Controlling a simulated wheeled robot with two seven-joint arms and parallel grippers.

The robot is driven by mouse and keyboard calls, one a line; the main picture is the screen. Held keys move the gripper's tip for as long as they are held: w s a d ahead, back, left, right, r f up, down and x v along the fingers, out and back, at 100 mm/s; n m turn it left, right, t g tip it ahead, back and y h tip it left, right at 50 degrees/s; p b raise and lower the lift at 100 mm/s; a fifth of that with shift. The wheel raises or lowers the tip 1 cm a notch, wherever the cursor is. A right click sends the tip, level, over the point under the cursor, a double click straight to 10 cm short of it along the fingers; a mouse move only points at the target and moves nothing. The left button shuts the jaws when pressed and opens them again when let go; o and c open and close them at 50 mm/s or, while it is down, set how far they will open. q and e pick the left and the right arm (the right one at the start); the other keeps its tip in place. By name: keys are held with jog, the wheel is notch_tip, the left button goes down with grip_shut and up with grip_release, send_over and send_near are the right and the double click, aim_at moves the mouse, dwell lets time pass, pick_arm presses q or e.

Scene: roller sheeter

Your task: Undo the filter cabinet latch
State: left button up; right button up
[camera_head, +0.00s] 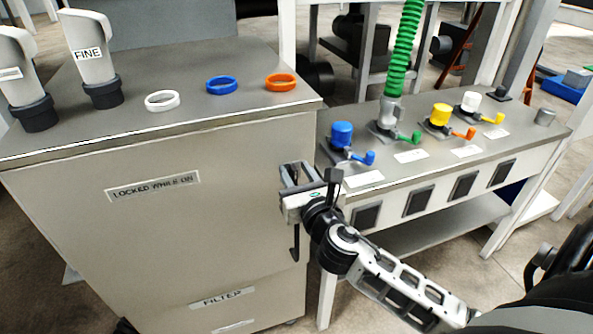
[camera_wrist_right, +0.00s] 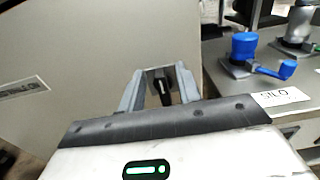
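The filter cabinet (camera_head: 80,235) is a large grey box at the left of the head view, with a "FILTER" label low on its front. Its latch (camera_head: 295,243) shows as a dark upright bar near the front's right edge; my right gripper hides the upper part. My right gripper (camera_head: 297,174) is at the cabinet's front right edge, above the visible bar. In the right wrist view, my right gripper's fingers (camera_wrist_right: 160,78) stand apart on either side of a dark latch part (camera_wrist_right: 162,92). I cannot tell whether they touch it. My left gripper is out of view.
A "LOCKED WHILE ON" label (camera_head: 153,186) is on the cabinet front. White, blue and orange rings (camera_head: 280,82) lie on top beside two grey spouts (camera_head: 92,60). To the right, a bench (camera_head: 520,140) carries several coloured valves, including a blue one (camera_head: 342,137), and a green hose (camera_head: 405,50).

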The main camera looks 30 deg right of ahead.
aim_at(307, 180)
jog(key=shift+w, duration=0.15)
grip_shut()
jog(key=shift+d+m, duration=0.1)
jog(key=shift+m, duration=0.3)
jog(key=m, duration=0.3)
jog(key=shift+d, duration=0.3)
jog(key=m, duration=0.3)
jog(key=shift+s+d+f+m, duration=0.2)
jog(key=shift+d+f+m, duration=0.1)
jog(key=shift+d+m, duration=0.1)
jog(key=m, duration=0.3)
jog(key=f+m, duration=0.1)
jog(key=m, duration=0.2)
jog(key=d+m, duration=0.1)
jog(key=m, duration=0.3)
jog(key=shift+s+f, duration=0.1)
jog(key=shift+f, duration=0.3)
jog(key=shift+a+m, duration=0.1)
jog(key=shift+m, duration=0.3)
